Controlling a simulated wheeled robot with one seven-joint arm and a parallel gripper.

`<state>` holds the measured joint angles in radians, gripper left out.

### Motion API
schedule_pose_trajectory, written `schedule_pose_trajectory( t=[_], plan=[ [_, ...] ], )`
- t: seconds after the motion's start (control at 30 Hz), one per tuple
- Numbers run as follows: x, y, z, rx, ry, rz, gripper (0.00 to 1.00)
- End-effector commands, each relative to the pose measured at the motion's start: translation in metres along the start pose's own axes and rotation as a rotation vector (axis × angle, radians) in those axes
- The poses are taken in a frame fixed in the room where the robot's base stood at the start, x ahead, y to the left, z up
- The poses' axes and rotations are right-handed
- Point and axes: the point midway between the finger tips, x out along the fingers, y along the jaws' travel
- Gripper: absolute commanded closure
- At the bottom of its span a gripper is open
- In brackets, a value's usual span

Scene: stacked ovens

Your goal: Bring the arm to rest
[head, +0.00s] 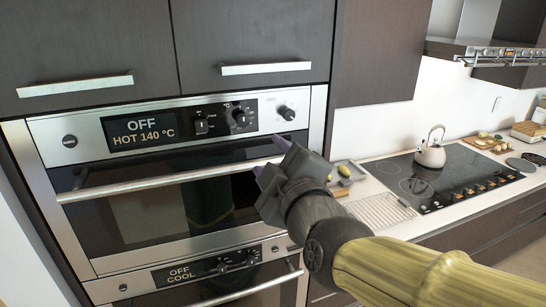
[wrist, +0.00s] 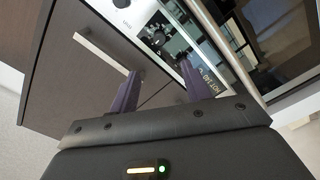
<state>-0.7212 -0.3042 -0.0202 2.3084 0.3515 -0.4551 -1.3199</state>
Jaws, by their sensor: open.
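My gripper (head: 270,165) is in front of the upper oven, near the right part of its door and handle. In the wrist view its two purple fingers (wrist: 160,85) stand apart with nothing between them, so it is open and empty. The upper oven (head: 150,220) has its door shut, and its display reads OFF, HOT 140 °C. The lower oven (head: 230,298) below it reads OFF, COOL. My gripper and forearm hide part of both ovens' right side. I cannot tell whether a finger touches the oven.
Dark cabinets with bar handles (head: 266,68) are above the ovens. To the right, a counter holds a tray with green items (head: 345,171), a wire rack (head: 380,211), and a hob with a kettle (head: 430,154). A range hood (head: 490,52) hangs over it.

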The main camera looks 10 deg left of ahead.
Motion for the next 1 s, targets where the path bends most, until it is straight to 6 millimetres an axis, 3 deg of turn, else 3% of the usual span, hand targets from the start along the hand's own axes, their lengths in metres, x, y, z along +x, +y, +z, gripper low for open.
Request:
schedule_pose_trajectory(
  t=[0.13,0.23,0.37,0.47,0.67,0.8,0.9,1.0],
  plan=[
    [0.001,-0.003,0.006,0.012,-0.015,-0.012,0.52],
    [0.005,-0.015,0.029,0.061,-0.071,-0.057,0.52],
    [0.006,-0.044,0.085,0.197,-0.226,-0.157,0.52],
    [-0.003,-0.071,0.140,0.347,-0.397,-0.234,0.52],
    [-0.051,-0.122,0.241,0.683,-0.796,-0.315,0.52],
    [-0.106,-0.154,0.297,0.931,-1.109,-0.305,0.52],
    [-0.144,-0.171,0.321,1.074,-1.303,-0.273,0.52],
    [-0.167,-0.181,0.332,1.160,-1.422,-0.243,0.52]
  ],
)
